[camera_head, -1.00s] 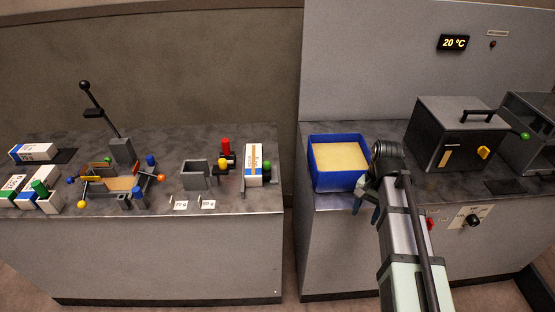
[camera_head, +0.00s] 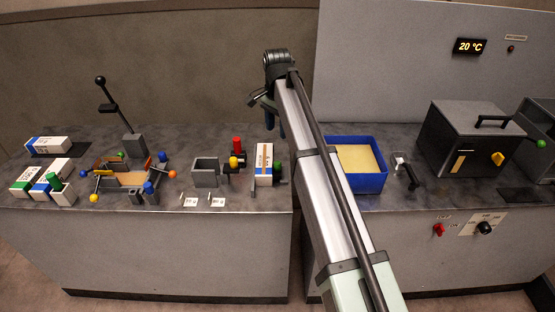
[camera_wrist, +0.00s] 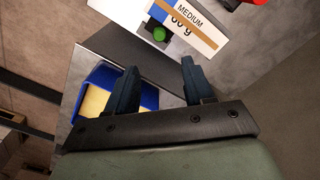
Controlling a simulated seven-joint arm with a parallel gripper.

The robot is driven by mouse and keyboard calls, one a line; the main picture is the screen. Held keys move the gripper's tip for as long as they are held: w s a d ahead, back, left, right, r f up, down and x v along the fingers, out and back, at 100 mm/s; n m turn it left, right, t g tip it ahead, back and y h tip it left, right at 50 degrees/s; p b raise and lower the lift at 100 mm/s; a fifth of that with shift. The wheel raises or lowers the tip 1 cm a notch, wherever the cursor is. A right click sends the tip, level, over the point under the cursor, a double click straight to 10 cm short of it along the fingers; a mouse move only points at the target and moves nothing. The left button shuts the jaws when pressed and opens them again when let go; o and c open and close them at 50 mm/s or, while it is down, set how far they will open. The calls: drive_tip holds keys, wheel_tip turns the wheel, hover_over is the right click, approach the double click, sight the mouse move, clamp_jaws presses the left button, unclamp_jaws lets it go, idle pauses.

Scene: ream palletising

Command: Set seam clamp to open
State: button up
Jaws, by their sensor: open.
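Nothing in view is labelled as the seam clamp, so I cannot tell which part it is. One candidate is the fixture (camera_head: 128,178) on the left bench, with coloured knobs and a tall black lever (camera_head: 107,100). Another is the group by the standing ream (camera_head: 264,165), with red (camera_head: 237,143), yellow (camera_head: 234,161) and green (camera_head: 279,168) knobs. My gripper (camera_head: 268,115) is raised above the right end of the left bench, open and empty.
A grey open box (camera_head: 206,173) stands left of the ream. Several reams lie at the far left. A blue bin (camera_head: 358,182) sits on the right bench, with a black handle (camera_head: 408,174) and a dark oven-like box (camera_head: 462,140) beyond. A gap separates the benches.

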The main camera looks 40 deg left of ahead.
sight(278, 162)
wheel_tip(278, 162, down, 14)
drive_tip(key=shift+r, duration=0.25)
idle(0.3)
drive_tip(key=shift+c, duration=0.2)
clamp_jaws()
drive_tip(key=shift+d, duration=0.1)
idle(0.4)
